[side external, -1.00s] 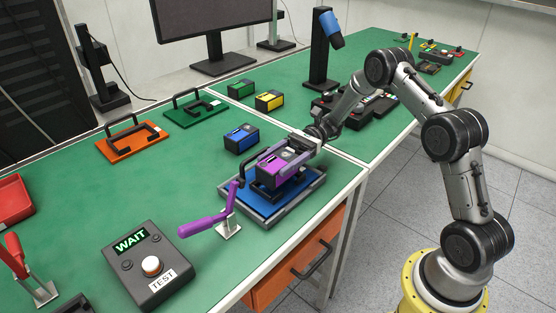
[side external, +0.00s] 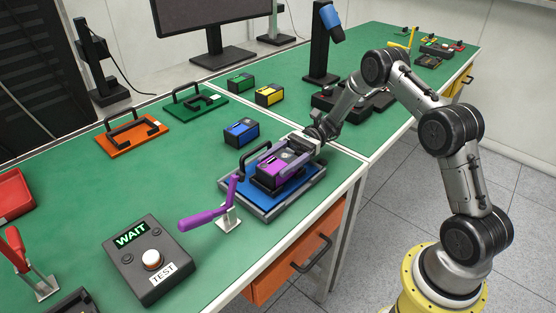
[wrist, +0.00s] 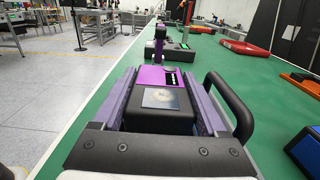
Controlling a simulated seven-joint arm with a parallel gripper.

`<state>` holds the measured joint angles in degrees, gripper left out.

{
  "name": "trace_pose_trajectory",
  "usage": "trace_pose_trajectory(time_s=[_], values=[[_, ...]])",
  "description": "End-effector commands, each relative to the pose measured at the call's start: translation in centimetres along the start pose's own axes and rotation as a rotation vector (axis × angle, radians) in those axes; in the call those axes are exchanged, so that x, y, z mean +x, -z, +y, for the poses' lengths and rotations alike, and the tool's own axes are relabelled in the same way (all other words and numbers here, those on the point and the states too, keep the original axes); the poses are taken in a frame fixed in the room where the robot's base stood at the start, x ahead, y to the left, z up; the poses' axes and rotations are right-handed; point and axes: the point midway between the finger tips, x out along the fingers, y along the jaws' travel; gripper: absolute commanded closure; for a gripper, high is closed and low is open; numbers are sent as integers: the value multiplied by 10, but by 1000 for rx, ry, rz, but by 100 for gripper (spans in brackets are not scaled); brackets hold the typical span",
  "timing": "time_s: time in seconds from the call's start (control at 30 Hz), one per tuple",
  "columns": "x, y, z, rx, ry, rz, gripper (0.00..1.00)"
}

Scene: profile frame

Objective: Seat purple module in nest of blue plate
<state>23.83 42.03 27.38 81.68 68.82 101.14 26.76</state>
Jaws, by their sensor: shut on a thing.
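The purple module (side external: 271,173), a black box with a purple top panel, is over the blue plate (side external: 246,187). It also shows between the fingers in the wrist view (wrist: 160,105). My gripper (side external: 283,160) is shut on the module from both sides. The blue plate lies in a grey tray frame (side external: 262,215) at the table's front edge and has a black handle (side external: 254,155). The module looks level and sits low at the black nest. The nest is mostly hidden under it, so I cannot tell whether it is fully seated.
A purple toggle clamp (side external: 212,214) stands just left of the plate. A grey box (side external: 150,262) reads WAIT, with a TEST button. Blue (side external: 241,132), yellow (side external: 269,96) and green (side external: 240,82) modules stand behind. Orange (side external: 132,139) and green (side external: 194,106) plates lie at the back left.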

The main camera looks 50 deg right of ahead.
Motion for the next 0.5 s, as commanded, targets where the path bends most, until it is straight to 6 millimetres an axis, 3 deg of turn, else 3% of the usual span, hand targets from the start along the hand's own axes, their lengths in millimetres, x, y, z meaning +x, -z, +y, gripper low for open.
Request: trace_pose_trajectory(time_s=[0.13, 0.17, 0.2, 0.3, 0.5], values=[[0, 3, 0, -1, 0, 0, 100], [0, 3, 0, -1, 0, 0, 24], [0, 3, 0, -1, 0, 0, 16], [0, 3, 0, -1, 0, 0, 0], [0, 4, 0, 1, 0, 0, 0]])
